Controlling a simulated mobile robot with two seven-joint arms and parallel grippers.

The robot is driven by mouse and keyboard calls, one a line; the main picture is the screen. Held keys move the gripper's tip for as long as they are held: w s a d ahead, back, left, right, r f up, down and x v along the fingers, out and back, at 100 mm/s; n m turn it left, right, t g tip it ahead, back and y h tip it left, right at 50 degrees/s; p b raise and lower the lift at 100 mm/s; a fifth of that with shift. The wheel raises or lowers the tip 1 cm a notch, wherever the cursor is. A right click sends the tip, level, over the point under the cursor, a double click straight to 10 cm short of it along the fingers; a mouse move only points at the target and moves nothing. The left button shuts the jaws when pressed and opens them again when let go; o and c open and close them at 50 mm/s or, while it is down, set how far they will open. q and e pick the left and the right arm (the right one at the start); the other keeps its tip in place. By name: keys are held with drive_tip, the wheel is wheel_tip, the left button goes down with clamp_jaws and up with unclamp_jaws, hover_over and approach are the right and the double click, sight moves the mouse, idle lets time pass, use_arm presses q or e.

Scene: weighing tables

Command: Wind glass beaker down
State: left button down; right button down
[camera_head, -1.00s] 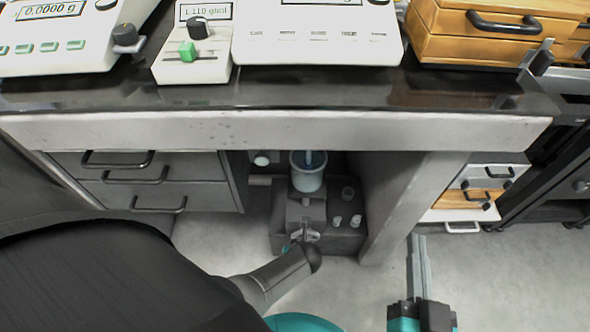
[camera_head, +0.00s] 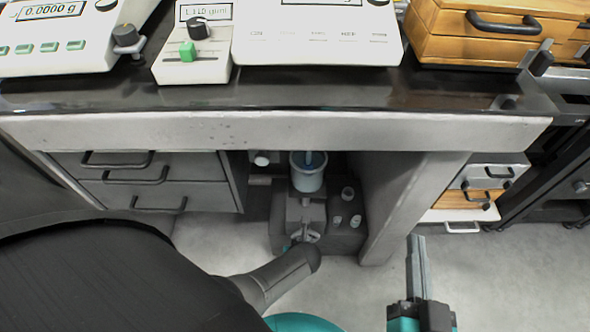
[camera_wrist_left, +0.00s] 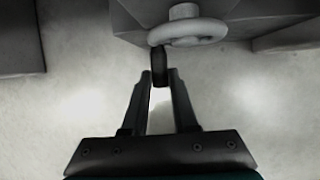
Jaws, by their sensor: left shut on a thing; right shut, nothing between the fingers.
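The glass beaker (camera_head: 308,177), with bluish contents and a thin rod in it, sits on a dark stand (camera_head: 283,228) under the table. A pale handwheel (camera_head: 308,236) is on the front of the stand; it also shows in the left wrist view (camera_wrist_left: 188,32). My left gripper (camera_wrist_left: 160,76) is shut on the dark crank knob (camera_wrist_left: 160,62) below the wheel rim. In the head view my left arm hides most of that gripper. My right gripper (camera_head: 416,238) is shut and empty, to the right of the table leg.
The table's front edge (camera_head: 270,132) overhangs the beaker. A drawer unit (camera_head: 150,180) stands left of it and a table leg (camera_head: 412,205) right of it. Small pale cylinders (camera_head: 355,221) sit on the stand beside the beaker. Balances and a wooden case (camera_head: 490,47) are on the tabletop.

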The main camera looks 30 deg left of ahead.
use_arm(q)
drive_tip(key=shift+a+f+t+h+p, duration=0.15)
drive_tip(key=shift+t+h+p, duration=0.15)
drive_tip(key=shift+h+p, duration=0.3)
drive_tip(key=shift+f+t+h+p, duration=0.15)
drive_tip(key=shift+t+h+p, duration=0.15)
drive_tip(key=shift+s+f+n+t+h, duration=0.1)
drive_tip(key=shift+f+n+t+h, duration=0.2)
drive_tip(key=shift+n+h, duration=0.15)
drive_tip(key=shift+f+h, duration=0.15)
drive_tip(key=shift+h, duration=0.3)
drive_tip(key=shift+f+t+h+b, duration=0.15)
drive_tip(key=shift+t+h+b, duration=0.25)
drive_tip(key=shift+t, duration=0.1)
drive_tip(key=shift+f+n+t+h+b, duration=0.15)
drive_tip(key=shift+n+t+h+b, duration=0.15)
drive_tip(key=shift+h+b, duration=0.1)
